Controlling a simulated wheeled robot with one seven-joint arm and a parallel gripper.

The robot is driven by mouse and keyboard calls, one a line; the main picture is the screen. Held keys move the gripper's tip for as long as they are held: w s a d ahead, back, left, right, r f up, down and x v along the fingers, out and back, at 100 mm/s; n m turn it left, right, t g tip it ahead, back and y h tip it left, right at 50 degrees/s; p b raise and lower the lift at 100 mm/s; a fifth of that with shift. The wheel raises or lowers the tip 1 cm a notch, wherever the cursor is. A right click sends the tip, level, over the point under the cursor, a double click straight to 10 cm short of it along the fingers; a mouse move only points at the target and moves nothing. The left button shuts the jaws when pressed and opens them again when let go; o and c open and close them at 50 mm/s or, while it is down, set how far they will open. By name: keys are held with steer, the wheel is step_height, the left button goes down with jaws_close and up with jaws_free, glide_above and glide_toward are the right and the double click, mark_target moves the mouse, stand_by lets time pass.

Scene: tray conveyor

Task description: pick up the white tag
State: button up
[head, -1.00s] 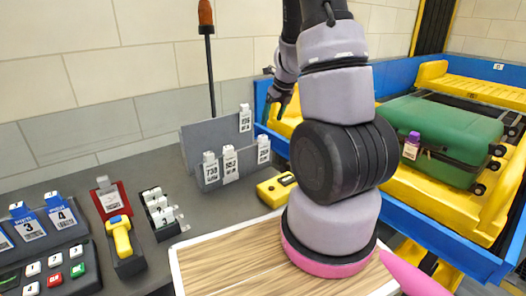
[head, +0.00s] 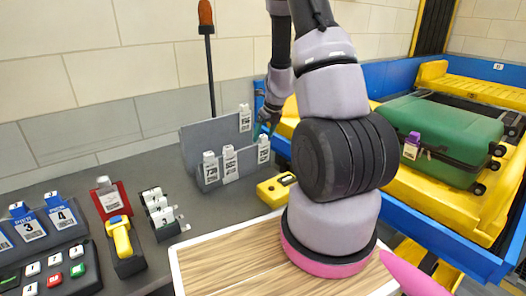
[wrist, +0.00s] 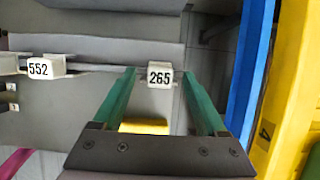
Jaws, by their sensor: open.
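Several white tags stand in the grey rack on the dark counter. The front row shows a left tag (head: 210,168), a middle tag (head: 229,164) and a right tag (head: 264,150); a back tag (head: 245,118) stands higher. In the wrist view the right tag reads 265 (wrist: 159,75), and one marked 552 (wrist: 42,67) is further left. My gripper (head: 264,130) is just above the right tag in the head view. Its two green fingers are open, one on each side of tag 265 in the wrist view; I cannot tell whether they touch it.
The grey rack (head: 200,137) stands near the wall. A yellow device (head: 275,190) lies in front of it. The blue conveyor side (head: 445,230) is on the right, with a green suitcase (head: 440,125) on yellow trays. A red tag holder (head: 110,202) and a keypad (head: 50,270) are left.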

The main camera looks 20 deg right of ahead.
jaws_close()
steer(key=shift+r, duration=0.1)
steer(key=shift+r, duration=0.7)
step_height(320, 180, up, 5)
steer(key=shift+s+r, duration=0.1)
steer(key=shift+s, duration=0.05)
steer(key=s+d, duration=0.2)
steer(key=s, duration=1.2)
steer(key=shift+d, duration=0.4)
steer(key=shift+r, duration=0.2)
step_height(320, 180, up, 6)
steer(key=shift+r, duration=0.2)
